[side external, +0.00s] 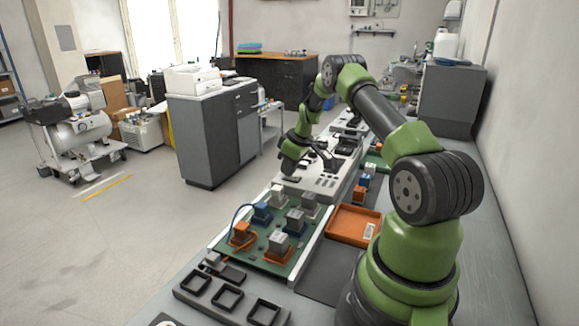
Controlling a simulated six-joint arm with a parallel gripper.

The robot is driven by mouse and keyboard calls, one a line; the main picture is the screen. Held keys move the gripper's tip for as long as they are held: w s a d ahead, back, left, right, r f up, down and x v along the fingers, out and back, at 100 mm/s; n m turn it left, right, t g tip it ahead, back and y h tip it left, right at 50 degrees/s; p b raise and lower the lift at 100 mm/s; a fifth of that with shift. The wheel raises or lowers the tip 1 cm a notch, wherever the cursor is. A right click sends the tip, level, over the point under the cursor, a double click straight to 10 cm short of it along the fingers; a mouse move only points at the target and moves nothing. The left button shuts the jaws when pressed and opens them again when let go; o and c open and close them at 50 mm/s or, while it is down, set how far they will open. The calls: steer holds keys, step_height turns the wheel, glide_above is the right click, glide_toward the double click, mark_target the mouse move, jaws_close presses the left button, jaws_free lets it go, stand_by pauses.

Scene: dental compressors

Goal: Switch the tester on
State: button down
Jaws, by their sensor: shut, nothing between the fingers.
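A light grey panel (318,186) with dark parts and small holes lies on the bench and looks like the tester. Its switch is too small to tell apart from the other dark parts, and my arm hides some of the panel. My gripper (331,162) is low over the panel's far half, shut and empty. I cannot tell whether its fingertips touch anything.
A green board (262,254) with several blue, orange and grey blocks lies nearer than the panel. An orange tray (355,225) is to its right. A dark rack (229,297) with square openings lies at the near end. A grey cabinet (212,137) stands left of the bench.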

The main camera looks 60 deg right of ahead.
steer(key=shift+s+f, duration=0.1)
steer(key=shift+f, duration=0.15)
steer(key=shift+s+r, duration=0.2)
steer(key=shift+s, duration=0.55)
steer(key=shift+r, duration=0.1)
steer(key=shift+r, duration=0.2)
steer(key=v, duration=1.3)
steer(key=shift+w+r, duration=0.3)
steer(key=shift+r, duration=0.05)
steer(key=shift+w+r, duration=0.2)
steer(key=shift+w, duration=0.55)
